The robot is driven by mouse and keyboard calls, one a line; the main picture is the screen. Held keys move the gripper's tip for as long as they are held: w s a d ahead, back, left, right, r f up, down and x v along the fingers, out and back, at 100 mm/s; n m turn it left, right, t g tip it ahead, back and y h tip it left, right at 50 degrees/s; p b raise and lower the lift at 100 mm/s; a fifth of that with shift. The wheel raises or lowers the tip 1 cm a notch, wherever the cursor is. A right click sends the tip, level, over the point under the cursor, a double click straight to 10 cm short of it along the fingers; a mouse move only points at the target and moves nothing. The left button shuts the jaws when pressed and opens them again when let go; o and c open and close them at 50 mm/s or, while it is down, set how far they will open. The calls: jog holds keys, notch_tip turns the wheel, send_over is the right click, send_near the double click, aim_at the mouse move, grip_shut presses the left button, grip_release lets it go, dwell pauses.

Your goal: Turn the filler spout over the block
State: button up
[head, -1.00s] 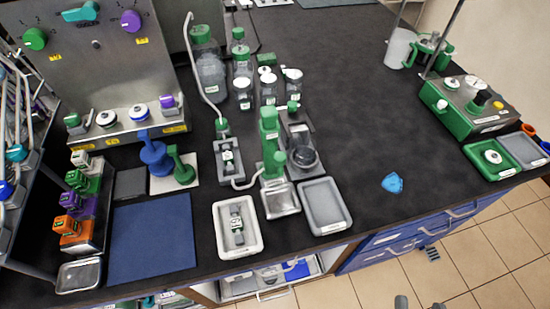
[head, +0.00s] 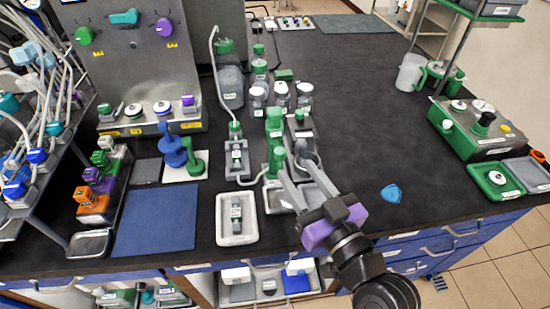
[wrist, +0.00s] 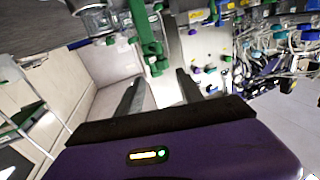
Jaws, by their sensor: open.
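The green filler (head: 274,124) stands upright mid-bench, its lower green arm partly hidden behind my gripper. I cannot tell which way its spout points. A small grey block with a label (head: 237,158) sits left of the filler, with a thin tube rising behind it. My gripper (head: 293,160) is open, its two grey fingers reaching toward the filler's lower green part from the front right. In the wrist view the green filler part (wrist: 147,45) lies just beyond the open fingers (wrist: 160,80). I cannot tell whether they touch it.
Clear bottles with white lids (head: 280,98) stand behind the filler. A blue mat (head: 155,220) lies to the left. A blue piece (head: 391,193) lies on otherwise clear bench to the right.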

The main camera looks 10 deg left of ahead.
aim_at(283, 157)
jog(key=shift+w+a+f, duration=0.15)
jog(key=shift+w+a, duration=0.05)
jog(key=shift+a, duration=0.3)
jog(key=shift+p+x, duration=1)
jog(key=shift+x, duration=2.5)
jog(key=shift+f, duration=0.1)
grip_shut()
